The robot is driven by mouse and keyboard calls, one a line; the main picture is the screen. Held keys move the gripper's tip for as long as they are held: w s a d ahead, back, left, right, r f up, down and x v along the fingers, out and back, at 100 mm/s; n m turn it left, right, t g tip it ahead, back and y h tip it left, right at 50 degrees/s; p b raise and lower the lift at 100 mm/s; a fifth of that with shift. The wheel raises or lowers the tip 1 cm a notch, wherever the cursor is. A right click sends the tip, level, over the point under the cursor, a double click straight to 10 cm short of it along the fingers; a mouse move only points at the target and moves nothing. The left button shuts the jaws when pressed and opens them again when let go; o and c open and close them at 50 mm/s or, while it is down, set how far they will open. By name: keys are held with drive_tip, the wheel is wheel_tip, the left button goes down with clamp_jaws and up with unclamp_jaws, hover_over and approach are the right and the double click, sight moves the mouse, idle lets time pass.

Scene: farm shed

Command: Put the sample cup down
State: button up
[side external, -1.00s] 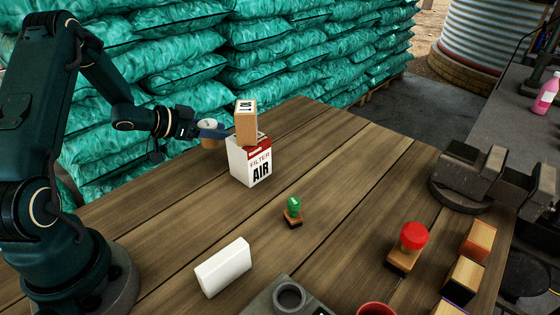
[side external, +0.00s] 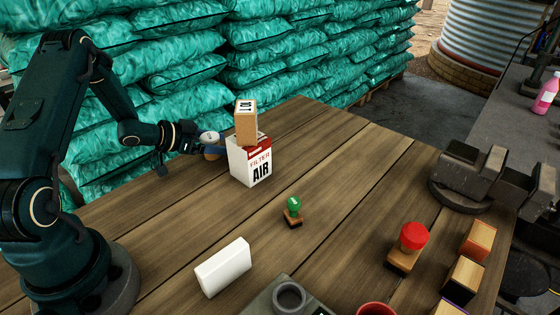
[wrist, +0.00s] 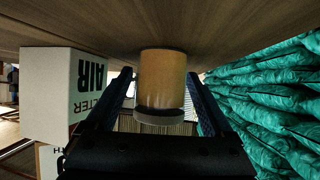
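The sample cup, a tan cylinder with a pale grey lid, stands upright between the fingers of my gripper (side external: 211,149).
An air filter box (side external: 240,165) with a wooden block (side external: 246,122) on top stands right beside my gripper. A green-knobbed stamp (side external: 293,210), a white block (side external: 223,267) and a red-knobbed stamp (side external: 409,247) lie nearer. Teal sacks (side external: 170,75) are stacked behind the table.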

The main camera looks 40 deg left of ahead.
sight(198, 162)
drive_tip(key=shift+r, duration=0.15)
drive_tip(key=v, duration=0.7)
drive_tip(key=shift+s+r, duration=0.15)
drive_tip(key=shift+s, duration=0.1)
